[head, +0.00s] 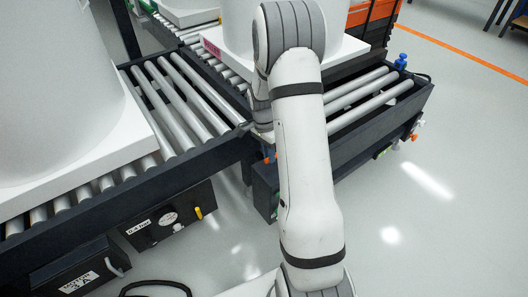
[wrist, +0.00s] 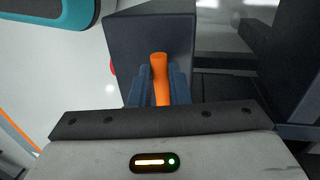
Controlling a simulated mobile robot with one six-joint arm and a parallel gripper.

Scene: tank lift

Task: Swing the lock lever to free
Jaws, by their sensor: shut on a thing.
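The lock lever is an orange handle (wrist: 160,80) in the middle of the wrist view. It stands in front of a dark grey box face. My gripper (wrist: 158,88) is shut on it, with a blue-grey finger on each side of the handle. The lever's far end and pivot are hidden in the wrist view by the gripper body. In the head view my arm covers the gripper. A small orange piece shows just left of my arm there, but I cannot tell whether it is the lever.
A roller conveyor (head: 225,142) with dark side rails bears large white tanks (head: 55,90) on pale bases. A gauge panel (head: 165,217) with a yellow knob hangs below the left rail. A black cable lies on the floor. The floor (head: 450,150) at right is clear.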

